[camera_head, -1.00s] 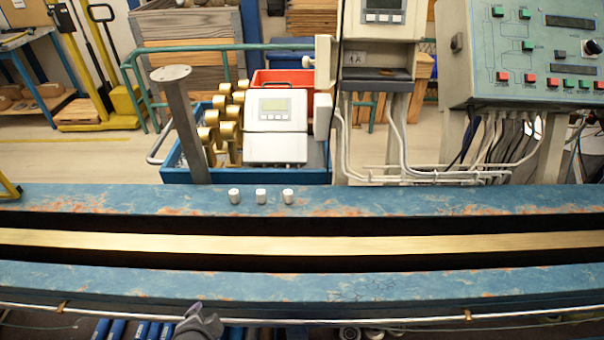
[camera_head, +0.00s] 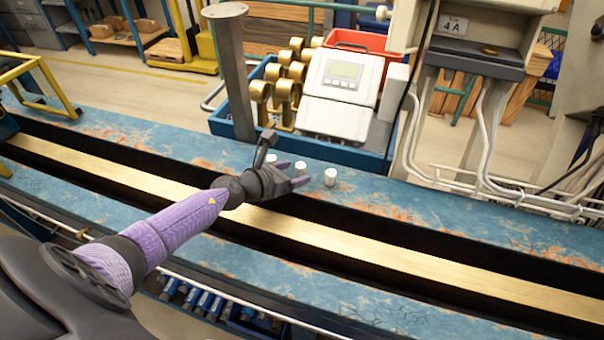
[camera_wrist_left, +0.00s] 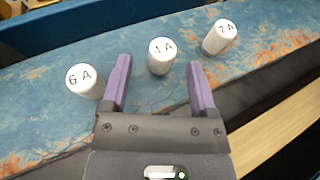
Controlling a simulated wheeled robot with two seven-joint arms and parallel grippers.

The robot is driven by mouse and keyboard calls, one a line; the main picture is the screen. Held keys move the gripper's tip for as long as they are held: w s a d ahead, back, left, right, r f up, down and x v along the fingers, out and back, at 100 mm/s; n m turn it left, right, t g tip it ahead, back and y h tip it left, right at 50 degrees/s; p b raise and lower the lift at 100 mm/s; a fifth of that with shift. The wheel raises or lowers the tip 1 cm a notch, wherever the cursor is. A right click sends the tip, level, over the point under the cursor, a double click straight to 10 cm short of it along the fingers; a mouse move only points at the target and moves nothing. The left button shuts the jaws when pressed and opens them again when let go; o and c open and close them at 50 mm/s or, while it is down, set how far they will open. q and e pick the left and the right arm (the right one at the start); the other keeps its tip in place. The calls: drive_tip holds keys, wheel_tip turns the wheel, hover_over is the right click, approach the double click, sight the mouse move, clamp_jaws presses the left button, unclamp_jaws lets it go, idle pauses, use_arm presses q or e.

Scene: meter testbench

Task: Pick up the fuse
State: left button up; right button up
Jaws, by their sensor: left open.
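Three small white cylindrical fuses stand upright in a row on the blue bench ledge. In the left wrist view they are the 6 A fuse (camera_wrist_left: 84,82) at left, the middle fuse (camera_wrist_left: 161,57), whose label seems to read 4 A, and the 2 A fuse (camera_wrist_left: 219,38) at upper right. My left gripper (camera_wrist_left: 158,70) is open, with the middle fuse between or just beyond its fingertips. In the head view my left gripper (camera_head: 293,174) partly covers the fuses; the rightmost fuse (camera_head: 330,177) stands clear. My right gripper is not in view.
Behind the ledge are a white meter (camera_head: 340,95), a grey post (camera_head: 232,80) and brass cylinders (camera_head: 284,85). A gold strip (camera_head: 345,238) runs in a dark channel along the bench (camera_head: 120,128).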

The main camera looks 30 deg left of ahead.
use_arm(q)
drive_tip(key=shift+x, duration=1.1)
drive_tip(key=shift+s, duration=0.1)
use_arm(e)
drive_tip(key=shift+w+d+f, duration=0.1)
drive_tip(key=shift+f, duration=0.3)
use_arm(q)
clamp_jaws()
drive_tip(key=shift+r, duration=0.1)
